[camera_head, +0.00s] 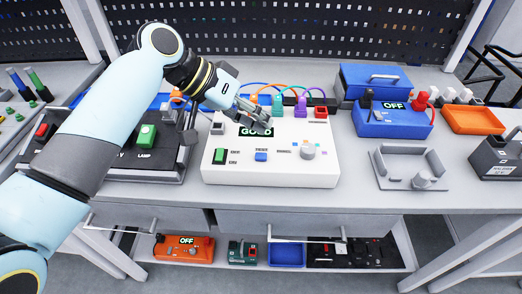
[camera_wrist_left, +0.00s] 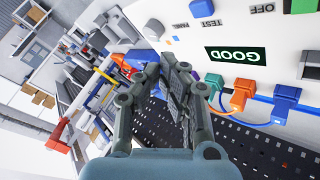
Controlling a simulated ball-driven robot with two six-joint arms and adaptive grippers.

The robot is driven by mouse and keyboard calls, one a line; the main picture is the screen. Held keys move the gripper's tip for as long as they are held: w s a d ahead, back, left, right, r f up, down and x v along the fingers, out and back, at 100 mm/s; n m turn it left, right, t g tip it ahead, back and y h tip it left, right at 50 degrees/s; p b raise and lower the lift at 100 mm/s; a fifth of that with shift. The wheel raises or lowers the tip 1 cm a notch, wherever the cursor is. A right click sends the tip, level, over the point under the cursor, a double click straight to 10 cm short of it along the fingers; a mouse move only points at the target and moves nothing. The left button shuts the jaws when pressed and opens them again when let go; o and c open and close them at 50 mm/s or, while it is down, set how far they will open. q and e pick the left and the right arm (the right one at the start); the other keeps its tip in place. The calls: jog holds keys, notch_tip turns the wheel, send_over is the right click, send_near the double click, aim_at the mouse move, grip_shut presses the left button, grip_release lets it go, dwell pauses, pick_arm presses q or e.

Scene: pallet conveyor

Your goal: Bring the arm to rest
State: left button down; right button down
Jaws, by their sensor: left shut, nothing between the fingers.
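My left arm reaches in from the left in the head view. Its gripper (camera_head: 254,115) is over the back part of the white test box (camera_head: 225,173), near the box's dark display, which it partly covers. In the left wrist view the gripper (camera_wrist_left: 178,68) is shut and empty, its fingers side by side. I cannot tell whether the fingertips touch the box. My right gripper is in neither view.
Coloured plugs with cables (camera_head: 278,103) line the box's back edge. A black lamp box (camera_head: 150,165) stands to its left. To the right are a grey tray (camera_head: 436,180), a blue device (camera_head: 392,124) reading OFF and an orange tray (camera_head: 474,120). Bare grey worktop (camera_head: 350,190) lies between.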

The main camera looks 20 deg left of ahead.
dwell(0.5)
pick_arm(q)
jog(key=s+a+n+y, duration=0.1)
jog(key=s+a+y, duration=0.4)
jog(key=s, duration=0.7)
jog(key=s+a+n+y, duration=0.1)
jog(key=s+a+y, duration=0.3)
jog(key=s+a, duration=0.65)
jog(key=s+f+g+b, duration=0.1)
jog(key=s+f+b, duration=0.15)
jog(key=f, duration=0.95)
jog(key=s+f+b, duration=0.1)
jog(key=f+b, duration=0.3)
jog(key=f, duration=0.9)
jog(key=s+f+g+b, duration=0.1)
jog(key=s+f+b, duration=0.15)
jog(key=f, duration=0.95)
jog(key=s+f+b, duration=0.4)
jog(key=s+f, duration=0.4)
jog(key=f, duration=0.3)
jog(key=s+f+n+g+b, duration=0.1)
jog(key=s+f+b, duration=0.3)
jog(key=s+f, duration=0.5)
notch_tip(320, 180, down, 3)
jog(key=shift+s+a+r, duration=0.15)
jog(key=shift+a, duration=0.3)
